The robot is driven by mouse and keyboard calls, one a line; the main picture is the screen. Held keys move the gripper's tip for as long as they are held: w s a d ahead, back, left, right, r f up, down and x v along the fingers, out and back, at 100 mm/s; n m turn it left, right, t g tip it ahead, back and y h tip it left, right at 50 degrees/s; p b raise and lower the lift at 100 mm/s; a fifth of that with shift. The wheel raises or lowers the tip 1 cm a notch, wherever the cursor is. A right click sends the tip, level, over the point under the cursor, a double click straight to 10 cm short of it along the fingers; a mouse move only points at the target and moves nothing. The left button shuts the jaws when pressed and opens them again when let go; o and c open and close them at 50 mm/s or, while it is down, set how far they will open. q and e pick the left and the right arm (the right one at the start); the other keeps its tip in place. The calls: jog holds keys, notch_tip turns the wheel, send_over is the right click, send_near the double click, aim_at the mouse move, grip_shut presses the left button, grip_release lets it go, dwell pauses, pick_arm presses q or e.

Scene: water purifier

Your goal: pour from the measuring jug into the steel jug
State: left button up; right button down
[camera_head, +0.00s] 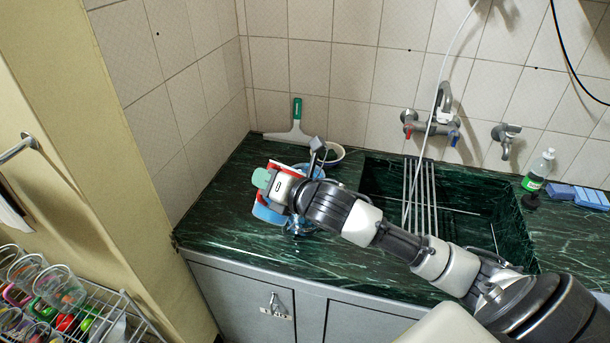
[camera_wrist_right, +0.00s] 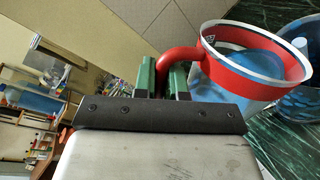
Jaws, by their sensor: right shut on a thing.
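My right gripper (camera_head: 263,188) is over the left part of the counter, shut on the measuring jug's red handle. In the right wrist view the green fingers of the right gripper (camera_wrist_right: 162,78) close around that handle. The measuring jug (camera_wrist_right: 238,72) is clear with a red band at its rim and something blue inside. In the head view only parts of the measuring jug (camera_head: 268,214) show past the gripper. A shiny bluish vessel, likely the steel jug (camera_wrist_right: 299,101), is beside and partly behind it. Whether liquid is flowing cannot be told. My left gripper is out of view.
A white bowl (camera_head: 335,154) and a squeegee (camera_head: 292,132) with a green handle are behind the gripper. The sink (camera_head: 470,210) with a rack is to the right. A soap bottle (camera_head: 538,172) and blue sponges (camera_head: 575,195) are farther right. The counter's front left is clear.

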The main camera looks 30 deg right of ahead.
aim_at(274, 165)
jog(key=shift+w+d+r+m, duration=0.25)
jog(key=shift+d+m, duration=0.25)
jog(key=shift+m, duration=0.2)
dwell(0.8)
jog(key=shift+w+d+r+m+g+p, duration=0.3)
jog(key=shift+d+r+m+p, duration=0.4)
jog(key=shift+r, duration=0.1)
dwell(0.9)
jog(key=shift+w+d+r+m+y+p, duration=0.35)
jog(key=shift+d+r+m+y, duration=0.15)
jog(key=shift+d+r+m, duration=0.2)
dwell(0.5)
